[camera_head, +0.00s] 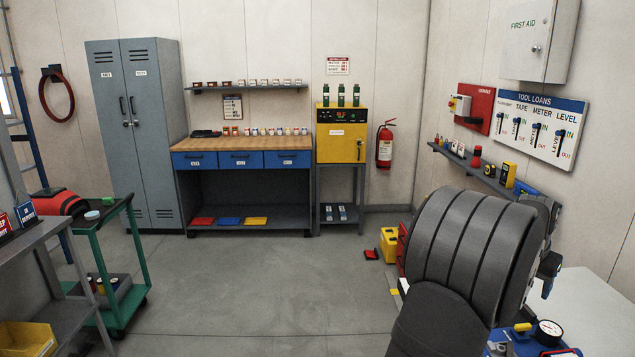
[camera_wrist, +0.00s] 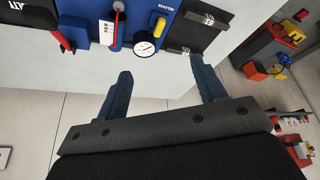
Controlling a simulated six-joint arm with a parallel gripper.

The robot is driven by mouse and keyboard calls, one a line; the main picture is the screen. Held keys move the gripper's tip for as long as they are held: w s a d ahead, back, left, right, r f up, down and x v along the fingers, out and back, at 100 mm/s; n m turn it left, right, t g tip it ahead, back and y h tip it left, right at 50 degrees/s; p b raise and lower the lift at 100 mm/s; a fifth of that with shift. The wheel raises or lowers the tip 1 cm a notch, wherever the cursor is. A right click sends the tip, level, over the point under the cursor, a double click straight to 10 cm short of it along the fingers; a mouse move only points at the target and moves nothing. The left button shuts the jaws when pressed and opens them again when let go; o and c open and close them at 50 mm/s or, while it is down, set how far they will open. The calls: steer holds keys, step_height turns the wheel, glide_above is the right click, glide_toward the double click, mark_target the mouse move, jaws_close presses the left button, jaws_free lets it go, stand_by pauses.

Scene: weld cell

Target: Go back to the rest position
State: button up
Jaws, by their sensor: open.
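My gripper (camera_wrist: 163,82) shows in the wrist view with its two blue fingers wide apart and nothing between them. It is close to the near edge of a pale bench top (camera_wrist: 75,68), with a blue tool board (camera_wrist: 180,30) beyond the fingertips. In the head view my dark arm fills the lower right, in front of the white bench (camera_head: 597,300), and hides part of it. A round white gauge (camera_head: 548,329) lies on the blue board there; it also shows in the wrist view (camera_wrist: 145,42).
A green cart (camera_head: 107,235) and a grey stand (camera_head: 62,300) are at the left. A workbench (camera_head: 240,145), grey lockers (camera_head: 135,100) and a yellow cabinet (camera_head: 341,147) line the back wall. A narrow wall shelf (camera_head: 470,167) is at the right. The middle floor (camera_head: 265,285) is clear.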

steer(key=s+a+r+n, duration=0.4)
steer(key=a+r+n, duration=0.4)
steer(key=a+n, duration=0.25)
steer(key=m, duration=1.1)
glide_toward(524, 325)
steer(key=x, duration=0.8)
steer(key=shift+f, duration=0.25)
steer(key=shift+s+r+n, duration=0.1)
steer(key=shift+r+n, duration=0.05)
steer(key=shift+n, duration=0.5)
steer(key=shift+n+t+y, duration=0.6)
steer(key=shift+n, duration=0.9)
steer(key=shift+d+r, duration=0.1)
steer(key=shift+r, duration=0.05)
